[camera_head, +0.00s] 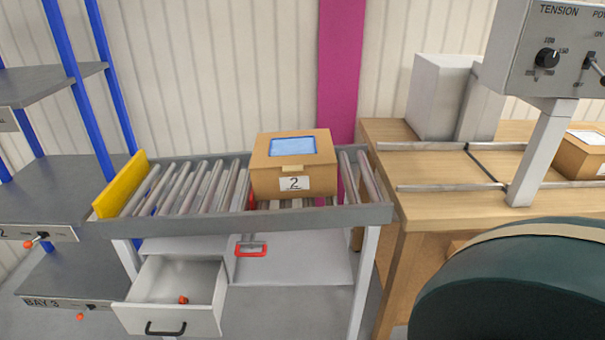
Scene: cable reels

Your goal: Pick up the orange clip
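A small orange item (183,300), which looks like the orange clip, lies inside the open white drawer (195,318) under the roller conveyor. It is too small to make out its exact shape. Other small orange pieces sit at the lower left, one by the middle shelf's label (29,244) and one below the "BAY 3" shelf edge (80,317). Neither of my grippers is in view.
A cardboard box (300,177) marked 2 sits on the roller conveyor (179,190), with a yellow end stop (119,184) at its left. A red frame (251,250) lies on the white lower shelf. A dark green round reel (520,295) blocks the lower right, before the wooden bench (430,222).

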